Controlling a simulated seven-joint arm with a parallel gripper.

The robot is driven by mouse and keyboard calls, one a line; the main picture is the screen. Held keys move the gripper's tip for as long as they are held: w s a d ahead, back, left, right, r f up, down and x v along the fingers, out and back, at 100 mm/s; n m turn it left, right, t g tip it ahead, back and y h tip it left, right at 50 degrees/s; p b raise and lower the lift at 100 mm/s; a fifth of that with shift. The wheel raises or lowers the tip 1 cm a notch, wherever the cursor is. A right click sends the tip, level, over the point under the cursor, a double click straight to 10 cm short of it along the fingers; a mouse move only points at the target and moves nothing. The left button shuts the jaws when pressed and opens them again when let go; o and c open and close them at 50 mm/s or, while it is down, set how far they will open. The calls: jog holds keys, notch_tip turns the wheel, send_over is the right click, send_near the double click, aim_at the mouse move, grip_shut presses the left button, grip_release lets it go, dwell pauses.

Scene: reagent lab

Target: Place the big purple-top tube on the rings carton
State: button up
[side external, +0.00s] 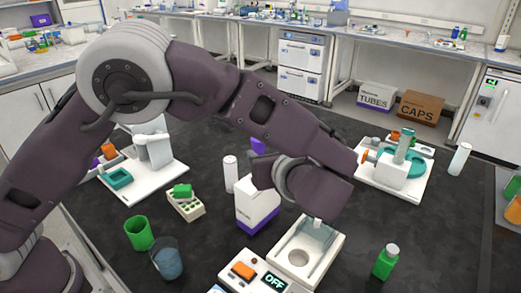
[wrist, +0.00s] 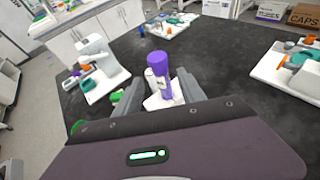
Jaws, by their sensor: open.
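The big purple-top tube (wrist: 158,64) stands out in the wrist view, between the two fingers of my gripper (wrist: 161,80). My gripper is open, with a finger on either side of the tube; I cannot tell whether either touches it. In the side view a purple piece (side external: 258,146), likely the tube's top, shows behind my arm; the rest is hidden. A white carton with a purple base (side external: 257,207), perhaps the rings carton, stands below my wrist. White surfaces show under the tube in the wrist view, too small to identify.
A white-capped tube (side external: 231,174) stands left of the carton. A rack with a green block (side external: 184,202), a green cup (side external: 139,233) and a glass beaker (side external: 167,259) are nearby. A white device (side external: 304,254) and a green bottle (side external: 385,262) stand in front.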

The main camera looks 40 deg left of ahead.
jog(key=v, duration=0.4)
jog(key=shift+s+d+r, duration=0.1)
jog(key=shift+s+d, duration=0.05)
jog(key=shift+d, duration=0.05)
jog(key=s+a+r+n+g+h, duration=0.3)
jog(key=s+a+n, duration=0.3)
jog(key=a, duration=0.1)
jog(key=s+a+r+n+g+h, duration=0.2)
jog(key=s+a+r+n, duration=0.1)
jog(key=s+a+n, duration=0.35)
jog(key=s+n+t+h, duration=0.2)
jog(key=s+n+h, duration=0.4)
jog(key=s+n, duration=0.6)
jog(key=shift+s+d+f+n+t, duration=0.3)
jog(key=shift+s+n, duration=0.05)
jog(key=shift+s, duration=0.25)
